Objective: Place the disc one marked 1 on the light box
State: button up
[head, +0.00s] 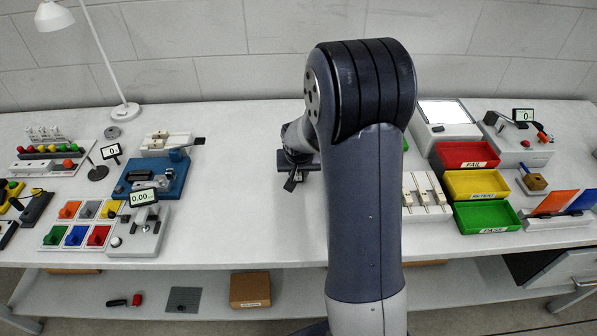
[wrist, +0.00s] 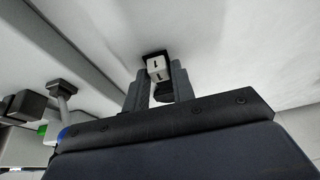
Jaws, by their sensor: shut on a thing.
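My gripper (wrist: 158,91) is shut on a small piece, which I take to be disc one (wrist: 159,68). It shows a white face with dark marks like a 1, with a dark part behind it, between the fingertips in the wrist view. In the head view my gripper (head: 291,183) is over the middle of the bench, left of my arm; the held piece cannot be made out clearly there. The light box (head: 447,131) stands at the back right with a bright white top panel (head: 445,111). My gripper is well left of it and apart from it.
Red FAIL (head: 466,154), yellow (head: 473,183) and green PASS (head: 487,216) trays stand in front of the light box. A cream rack (head: 424,196) is left of them, partly behind my arm. A blue device (head: 152,176) stands left. The bench middle is clear.

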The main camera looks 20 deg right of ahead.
jog(key=shift+f, duration=0.2)
jog(key=shift+f, duration=0.1)
jog(key=shift+f, duration=0.15)
jog(key=o, duration=1)
jog(key=shift+c, duration=0.2)
